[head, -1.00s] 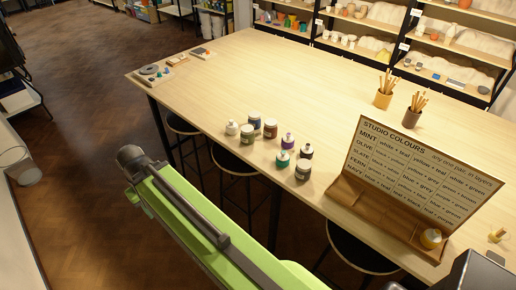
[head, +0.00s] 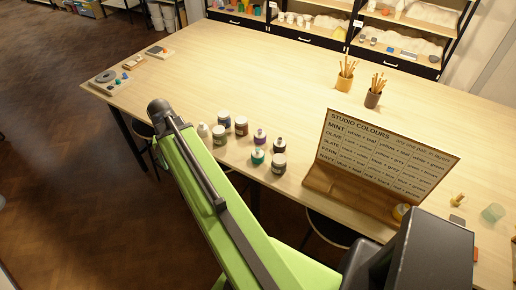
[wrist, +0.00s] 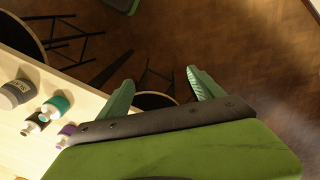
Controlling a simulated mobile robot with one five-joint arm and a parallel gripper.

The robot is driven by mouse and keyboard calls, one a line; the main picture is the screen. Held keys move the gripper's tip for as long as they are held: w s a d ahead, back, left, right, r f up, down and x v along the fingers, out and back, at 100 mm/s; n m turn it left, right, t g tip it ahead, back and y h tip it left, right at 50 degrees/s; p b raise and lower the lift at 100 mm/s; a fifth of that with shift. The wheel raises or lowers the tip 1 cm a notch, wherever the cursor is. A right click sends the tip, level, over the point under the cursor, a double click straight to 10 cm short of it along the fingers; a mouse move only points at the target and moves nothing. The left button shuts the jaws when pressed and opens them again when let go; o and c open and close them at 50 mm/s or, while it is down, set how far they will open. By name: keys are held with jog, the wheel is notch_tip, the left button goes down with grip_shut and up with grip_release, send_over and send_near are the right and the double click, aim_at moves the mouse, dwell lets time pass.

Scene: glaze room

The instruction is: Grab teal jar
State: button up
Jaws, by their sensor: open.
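The teal jar (head: 258,155) stands near the table's front edge in the head view, among a group of small jars and bottles. It also shows at the left of the wrist view (wrist: 56,105), its teal side next to a white part. My gripper (wrist: 160,76) is open and empty in the wrist view. Its green fingers point over the floor and stools, off the table edge, with the teal jar to their left. In the head view my arm shows, but I cannot make out the fingers.
The colour board (head: 380,155) stands to the right. Stools (wrist: 155,99) are beside the table. The table's middle is clear.

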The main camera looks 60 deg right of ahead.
jog(key=s+d+r+m+p, duration=0.2)
jog(key=s+d+r+m, duration=0.15)
jog(key=d, duration=0.35)
jog(key=s+d+r+m+p, duration=0.2)
jog(key=s+d, duration=0.3)
jog(key=d, duration=0.3)
notch_tip(320, 180, up, 3)
jog(key=m+p, duration=0.2)
jog(key=m, duration=0.3)
send_over(258, 153)
jog(key=w, duration=0.1)
jog(key=f+b, duration=1.2)
jog(key=f, duration=0.1)
jog(key=shift+d+b, duration=0.25)
jog(key=shift+b, duration=0.05)
jog(key=shift+r, duration=0.1)
jog(key=f+b, duration=0.5)
jog(key=shift+s+f, duration=0.2)
jog(key=shift+s, duration=0.05)
jog(key=shift+r, duration=0.15)
jog(key=shift+c, duration=0.2)
grip_shut()
